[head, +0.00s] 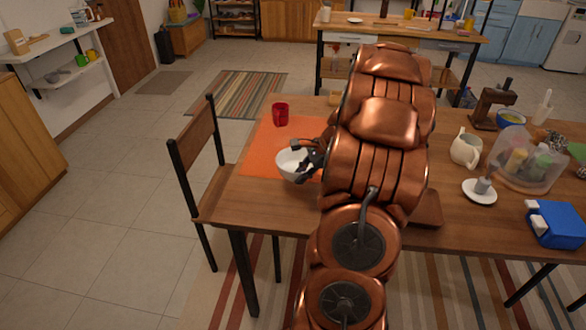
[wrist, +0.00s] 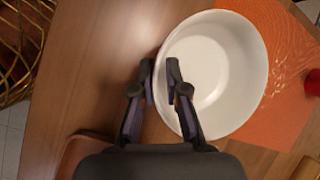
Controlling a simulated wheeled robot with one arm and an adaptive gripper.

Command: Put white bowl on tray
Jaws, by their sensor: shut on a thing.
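The white bowl (head: 294,165) is at the near-left part of the table, over the front edge of the orange placemat (head: 262,147). My gripper (head: 310,155) is at the bowl's right side. In the wrist view, the fingers of my gripper (wrist: 160,68) are shut on the rim of the bowl (wrist: 215,70), one inside and one outside. The bowl looks upright and empty. I cannot tell whether it touches the mat. A brown wooden tray (head: 427,209) lies to the right, partly hidden by my arm; what looks like its corner (wrist: 75,150) shows in the wrist view.
A red mug (head: 281,114) stands at the mat's far edge. To the right are a cream pitcher (head: 466,149), a white saucer (head: 480,192), a clear bin (head: 524,160) and a blue box (head: 556,224). A chair (head: 200,160) stands at the table's left end.

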